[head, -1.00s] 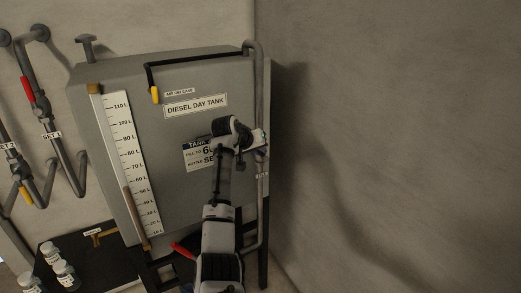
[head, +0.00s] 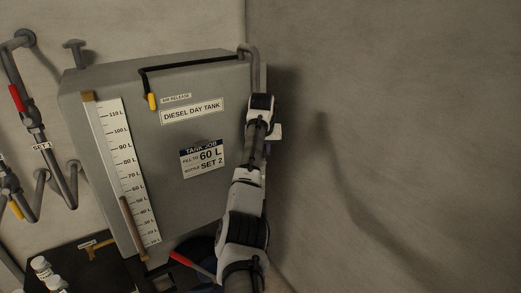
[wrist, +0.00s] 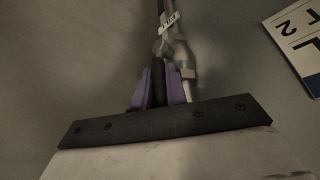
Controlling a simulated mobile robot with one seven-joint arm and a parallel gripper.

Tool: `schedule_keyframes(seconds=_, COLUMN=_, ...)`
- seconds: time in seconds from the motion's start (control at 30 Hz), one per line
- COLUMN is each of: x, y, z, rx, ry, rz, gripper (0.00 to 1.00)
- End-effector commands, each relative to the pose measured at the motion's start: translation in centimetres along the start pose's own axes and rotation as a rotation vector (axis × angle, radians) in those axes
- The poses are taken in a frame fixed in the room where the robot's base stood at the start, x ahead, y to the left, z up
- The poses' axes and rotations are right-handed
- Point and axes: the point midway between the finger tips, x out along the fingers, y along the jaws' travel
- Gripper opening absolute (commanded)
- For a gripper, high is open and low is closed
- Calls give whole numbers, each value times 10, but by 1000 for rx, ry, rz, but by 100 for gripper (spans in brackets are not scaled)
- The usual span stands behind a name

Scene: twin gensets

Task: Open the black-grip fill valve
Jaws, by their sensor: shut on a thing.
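The black grip (wrist: 158,84) of the fill valve shows in the wrist view between the two purple fingers of my gripper (wrist: 159,80). The fingers are shut on it from both sides. In the head view my arm hides the valve and the grip at the right edge of the diesel day tank (head: 200,135).
A yellow-grip air release lever (head: 152,101) is on the tank front. A level scale (head: 128,165) stands at its left side. A red lever (head: 183,259) shows below the tank. Left are wall pipes with a red lever (head: 17,97). Bare wall (head: 400,120) is on the right.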

Motion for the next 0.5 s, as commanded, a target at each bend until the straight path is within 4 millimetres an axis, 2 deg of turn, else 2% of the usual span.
schedule_keyframes(seconds=0.3, x=1, y=0, z=0, rx=0, ry=0, rz=-2, gripper=0)
schedule_keyframes(seconds=0.33, x=1, y=0, z=0, rx=0, ry=0, rz=-2, gripper=15)
schedule_keyframes(seconds=0.5, x=1, y=0, z=0, rx=0, ry=0, rz=-1, gripper=36)
